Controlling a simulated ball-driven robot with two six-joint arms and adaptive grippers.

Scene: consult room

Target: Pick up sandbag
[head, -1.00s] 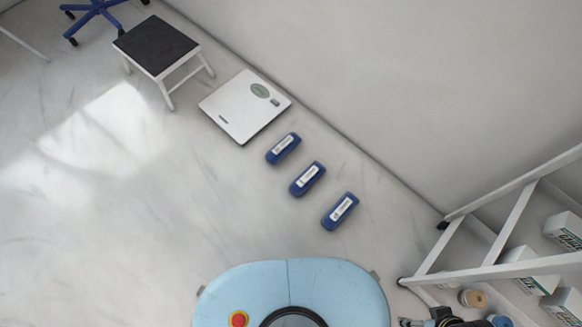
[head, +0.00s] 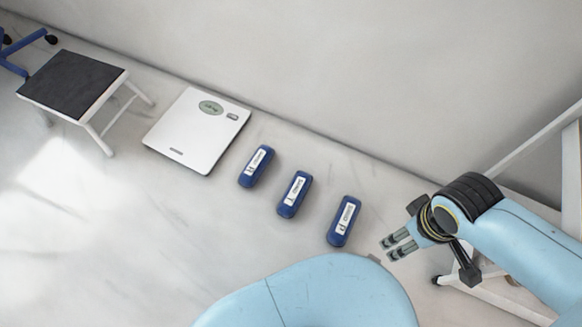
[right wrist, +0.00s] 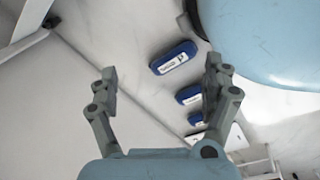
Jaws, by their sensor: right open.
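Three blue sandbags with white labels lie in a row on the floor: a left one (head: 256,166), a middle one (head: 294,194) and a right one (head: 343,221). My right gripper (head: 388,248) is open and empty, to the right of the right sandbag and apart from it. In the right wrist view, the nearest sandbag (right wrist: 174,57) shows between the open fingers (right wrist: 164,78), beyond their tips. Another sandbag (right wrist: 188,94) is partly behind one finger. My left gripper is not in view.
A white scale (head: 196,131) lies left of the sandbags, near the wall. A step stool (head: 72,84) with a dark top stands at the far left. A white frame (head: 572,170) stands at the right, behind my right arm.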

